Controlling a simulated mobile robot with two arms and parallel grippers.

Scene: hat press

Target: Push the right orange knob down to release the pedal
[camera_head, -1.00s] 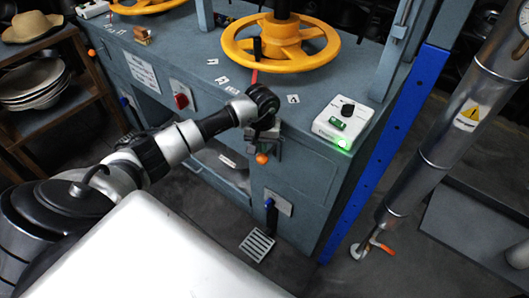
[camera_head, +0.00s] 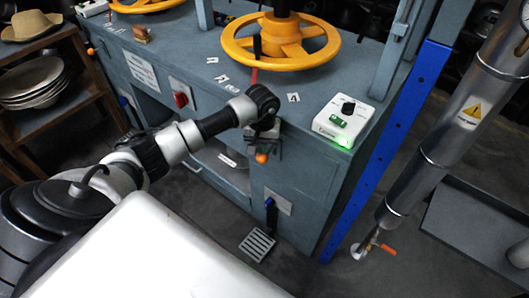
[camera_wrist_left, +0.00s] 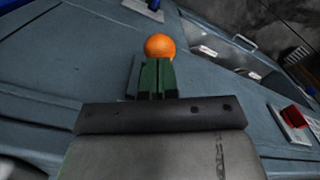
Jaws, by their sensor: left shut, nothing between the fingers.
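The right orange knob (camera_head: 261,158) is a small ball on the front of the grey-blue press cabinet, above a metal pedal (camera_head: 257,244) near the floor. My left gripper (camera_head: 262,143) is just above the knob, pointing down along the cabinet front. In the left wrist view, the shut green fingers (camera_wrist_left: 157,65) end right at the orange knob (camera_wrist_left: 159,46) and hide its near edge. They look to be touching it or almost so; I cannot tell which. Nothing is between them. My right gripper is not in view.
A yellow handwheel (camera_head: 281,42) and a white control box (camera_head: 343,118) with a green light are on the press top. A blue post (camera_head: 386,150) stands right of the cabinet. Another orange knob (camera_head: 90,52) is at the far left. A shelf with hats (camera_head: 32,82) stands left.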

